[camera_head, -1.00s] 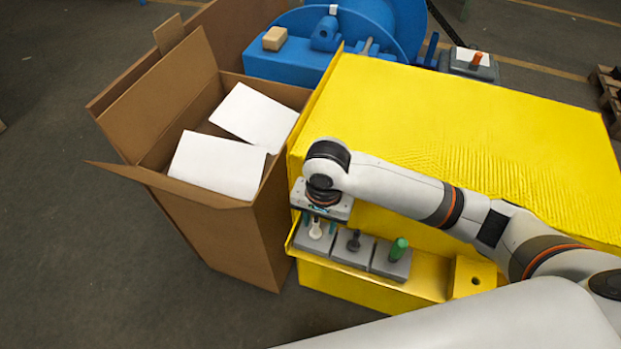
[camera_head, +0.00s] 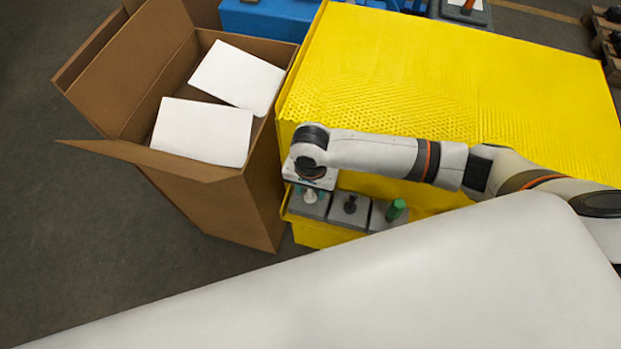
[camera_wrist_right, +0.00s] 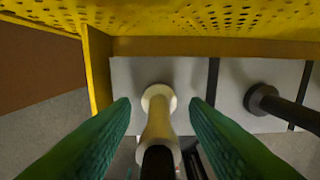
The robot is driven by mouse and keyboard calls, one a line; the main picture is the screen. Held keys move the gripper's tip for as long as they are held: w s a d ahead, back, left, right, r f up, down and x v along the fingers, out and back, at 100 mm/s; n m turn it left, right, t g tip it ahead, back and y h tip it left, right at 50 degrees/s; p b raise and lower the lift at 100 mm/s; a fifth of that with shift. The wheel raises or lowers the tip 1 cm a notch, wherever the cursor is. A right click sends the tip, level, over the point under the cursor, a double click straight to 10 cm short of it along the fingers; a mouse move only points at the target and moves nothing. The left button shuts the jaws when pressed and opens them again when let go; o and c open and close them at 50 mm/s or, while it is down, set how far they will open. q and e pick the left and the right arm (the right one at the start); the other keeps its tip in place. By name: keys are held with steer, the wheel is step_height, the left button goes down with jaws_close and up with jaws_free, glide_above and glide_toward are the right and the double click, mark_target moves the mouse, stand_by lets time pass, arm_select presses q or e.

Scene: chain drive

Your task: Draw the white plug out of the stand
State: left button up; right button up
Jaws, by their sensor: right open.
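The white plug (camera_head: 310,196) stands upright in the leftmost grey stand (camera_head: 310,211) on the yellow ledge. In the right wrist view the plug (camera_wrist_right: 158,120) shows as a pale shaft with a round collar and a dark end toward the camera. My right gripper (camera_wrist_right: 160,102) is open, with one green finger on each side of the plug and a gap on both sides. In the head view the gripper (camera_head: 310,190) is just above the stand, partly hidden by the wrist. My left gripper does not show.
A stand with a black plug (camera_head: 350,204) and one with a green plug (camera_head: 396,209) sit to the right. A yellow perforated wall (camera_wrist_right: 200,18) lies close behind the stands. An open cardboard box (camera_head: 237,205) with white sheets stands left of the yellow housing (camera_head: 440,90).

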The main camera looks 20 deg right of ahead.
steer(key=shift+f, duration=0.5)
jaws_close()
arm_select(q)
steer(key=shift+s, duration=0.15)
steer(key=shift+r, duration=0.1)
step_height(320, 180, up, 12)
steer(key=p, duration=1.2)
arm_select(e)
steer(key=shift+r, duration=4.6)
